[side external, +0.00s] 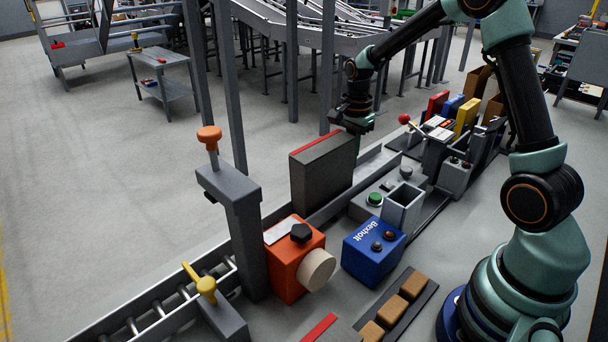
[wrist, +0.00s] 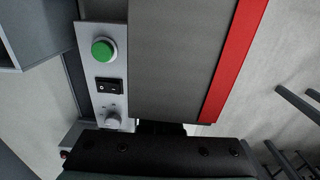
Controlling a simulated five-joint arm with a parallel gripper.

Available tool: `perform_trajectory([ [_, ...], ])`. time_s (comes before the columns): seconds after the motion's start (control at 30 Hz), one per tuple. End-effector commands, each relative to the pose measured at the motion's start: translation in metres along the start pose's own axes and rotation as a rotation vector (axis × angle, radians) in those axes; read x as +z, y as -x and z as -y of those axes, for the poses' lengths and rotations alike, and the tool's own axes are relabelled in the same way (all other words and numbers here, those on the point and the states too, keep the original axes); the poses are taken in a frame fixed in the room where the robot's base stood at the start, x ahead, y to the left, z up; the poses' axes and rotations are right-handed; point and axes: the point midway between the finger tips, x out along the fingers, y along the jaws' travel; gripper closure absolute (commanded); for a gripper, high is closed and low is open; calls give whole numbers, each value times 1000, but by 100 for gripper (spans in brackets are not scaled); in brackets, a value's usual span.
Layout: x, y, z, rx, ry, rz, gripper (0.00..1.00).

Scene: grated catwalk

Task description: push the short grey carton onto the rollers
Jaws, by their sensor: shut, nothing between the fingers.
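A dark grey carton (side external: 320,182) with a red stripe along its top stands upright in a metal channel at the middle of the side view. In the wrist view the grey carton (wrist: 172,60) fills the middle, its red stripe on the right. My gripper (side external: 352,124) is shut and empty at the carton's far right end; I cannot tell whether it touches. The dark gripper body (wrist: 160,150) spans the bottom of the wrist view. The rollers (side external: 158,308) lie at lower left, past a grey post.
A grey post (side external: 232,215) with an orange knob and an orange box (side external: 295,258) stand beside the channel toward the rollers. A blue box (side external: 373,250), a panel with a green button (side external: 375,198) and an open grey bin (side external: 402,208) stand to the right.

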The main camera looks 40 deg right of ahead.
Motion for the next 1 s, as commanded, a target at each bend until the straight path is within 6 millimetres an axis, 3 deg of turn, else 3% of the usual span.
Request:
perform_trajectory([
  [0.17,34,1,1,-1,9,0,100],
  [0.4,107,0,0,0,10,0,100],
  [0.6,156,0,0,0,6,0,100],
  [0.77,172,0,0,0,2,0,100],
  [1.0,173,0,0,0,0,0,100],
])
